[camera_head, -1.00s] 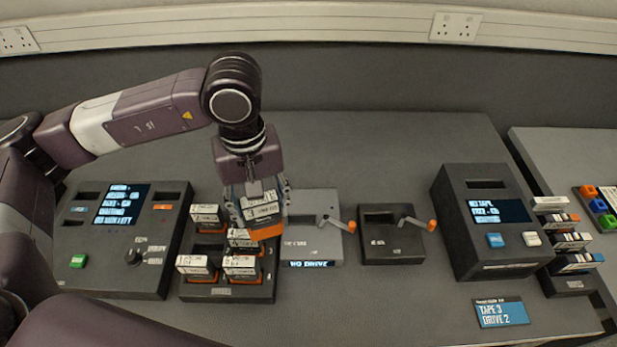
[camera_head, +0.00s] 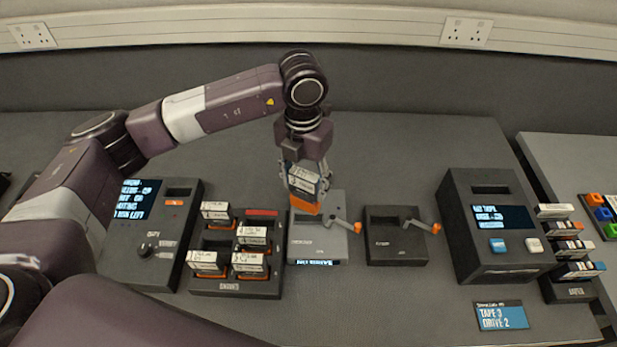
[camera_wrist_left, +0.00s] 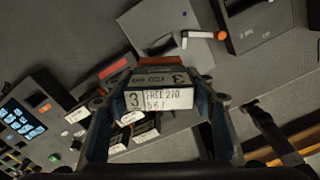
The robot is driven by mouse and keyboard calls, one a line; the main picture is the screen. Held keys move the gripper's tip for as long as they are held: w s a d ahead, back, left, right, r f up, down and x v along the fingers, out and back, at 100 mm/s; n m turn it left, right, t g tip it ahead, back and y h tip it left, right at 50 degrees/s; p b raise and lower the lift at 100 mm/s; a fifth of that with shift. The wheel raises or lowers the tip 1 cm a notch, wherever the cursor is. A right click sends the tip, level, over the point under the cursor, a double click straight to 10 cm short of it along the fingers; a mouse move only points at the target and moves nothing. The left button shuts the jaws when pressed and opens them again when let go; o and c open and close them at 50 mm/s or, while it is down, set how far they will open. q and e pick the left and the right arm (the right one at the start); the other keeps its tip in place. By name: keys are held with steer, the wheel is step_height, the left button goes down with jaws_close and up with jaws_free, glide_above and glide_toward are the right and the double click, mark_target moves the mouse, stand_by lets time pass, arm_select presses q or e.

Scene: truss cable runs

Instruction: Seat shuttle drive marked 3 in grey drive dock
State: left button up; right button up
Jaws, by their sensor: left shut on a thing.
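My left gripper (camera_head: 304,172) is shut on a shuttle drive (camera_head: 303,190), a dark block with a white label and an orange lower end. In the left wrist view the held drive (camera_wrist_left: 160,97) shows a "3" on its label, between the two fingers (camera_wrist_left: 150,125). The grey drive dock (camera_head: 312,250), with an orange-tipped lever (camera_head: 350,226) on its right side, lies under the held drive. The drive's lower end overlaps the dock's upper part in the head view; I cannot tell whether they touch.
A black rack (camera_head: 236,288) with several drives stands left of the grey dock. A black dock (camera_head: 396,253) with its own lever stands to the right. A console (camera_head: 150,270) is further left, and a dark tape unit (camera_head: 496,262) at right. A blue-screened card (camera_head: 501,316) lies in front.

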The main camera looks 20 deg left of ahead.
mark_target(309, 208)
arm_select(q)
steer(key=n, duration=0.1)
steer(key=w+n, duration=0.1)
steer(key=n, duration=0.1)
steer(key=f+n, duration=0.1)
steer(key=n, duration=0.1)
steer(key=shift+w+d, duration=0.2)
steer(key=shift+w, duration=0.05)
steer(key=shift+f+b, duration=1.85)
steer(key=shift+f, duration=1.2)
steer(key=shift+f+b, duration=0.1)
steer(key=shift+b, duration=0.3)
steer(key=shift+f+b, duration=0.4)
steer(key=shift+b, duration=0.05)
steer(key=shift+f+b, duration=1.65)
stand_by(0.5)
steer(key=o, duration=1.8)
